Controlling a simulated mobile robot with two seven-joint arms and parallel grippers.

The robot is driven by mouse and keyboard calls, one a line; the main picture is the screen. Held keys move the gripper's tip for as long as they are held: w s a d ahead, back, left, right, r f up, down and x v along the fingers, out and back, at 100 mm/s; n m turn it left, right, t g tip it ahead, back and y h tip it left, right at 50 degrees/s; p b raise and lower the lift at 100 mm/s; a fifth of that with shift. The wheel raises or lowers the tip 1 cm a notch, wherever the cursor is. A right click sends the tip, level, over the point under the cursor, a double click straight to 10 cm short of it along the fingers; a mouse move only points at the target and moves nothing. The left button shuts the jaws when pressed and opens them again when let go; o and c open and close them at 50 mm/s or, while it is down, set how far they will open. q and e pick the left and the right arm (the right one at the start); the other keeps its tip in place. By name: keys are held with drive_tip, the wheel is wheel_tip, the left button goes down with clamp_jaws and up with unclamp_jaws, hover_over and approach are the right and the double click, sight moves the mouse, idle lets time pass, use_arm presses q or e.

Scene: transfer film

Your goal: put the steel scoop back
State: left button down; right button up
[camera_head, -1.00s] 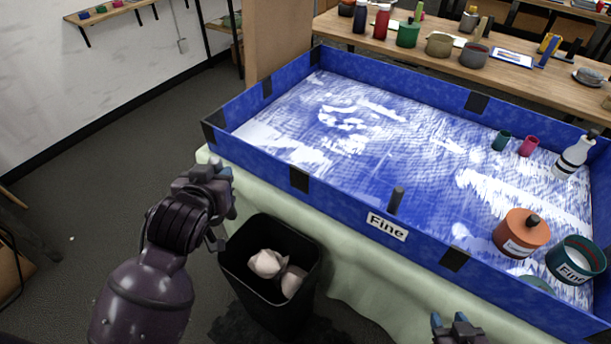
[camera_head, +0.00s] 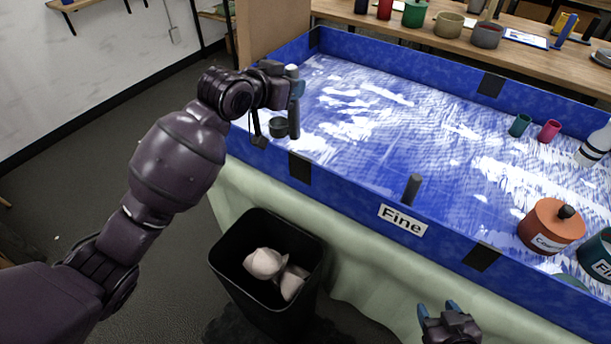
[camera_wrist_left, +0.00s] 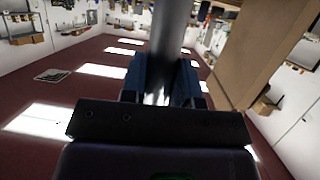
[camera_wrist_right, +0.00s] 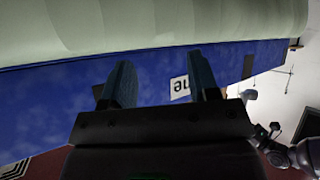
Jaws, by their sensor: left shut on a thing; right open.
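My left gripper (camera_head: 292,90) is shut on a grey metallic rod, which looks like the handle of the steel scoop (camera_head: 294,120). It is upright at the tray's left end. A dark round cup-like part (camera_head: 278,127) shows beside its lower end; whether they join is not clear. In the left wrist view the grey shaft (camera_wrist_left: 171,35) stands between the fingers. My right gripper (camera_head: 438,307) is open and empty in front of the tray; the right wrist view shows its fingers (camera_wrist_right: 161,80) apart.
An orange lidded pot (camera_head: 540,226) and small cups (camera_head: 520,125) stand at right. A black bin (camera_head: 235,285) stands below.

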use_arm(q)
drive_tip(key=w+d+r+m+g+h+b, duration=0.1)
drive_tip(key=w+d+m+g+h+b, duration=0.15)
drive_tip(key=w+d, duration=0.25)
wheel_tip(320, 180, down, 20)
drive_tip(key=b, duration=0.4)
drive_tip(key=shift+t+y, duration=0.35)
drive_tip(key=c, duration=0.9)
unclamp_jaws()
drive_tip(key=shift+a, duration=0.15)
drive_tip(key=shift+c, duration=0.2)
drive_tip(key=shift+o, duration=0.4)
use_arm(e)
wheel_tip(320, 180, down, 7)
drive_tip(key=shift+s+a+g, duration=0.15)
drive_tip(key=shift+a+g, duration=0.1)
drive_tip(key=shift+g, duration=0.15)
drive_tip(key=shift+s, duration=0.1)
use_arm(q)
drive_tip(key=shift+r, duration=0.2)
use_arm(e)
drive_tip(key=shift+s+f, duration=0.1)
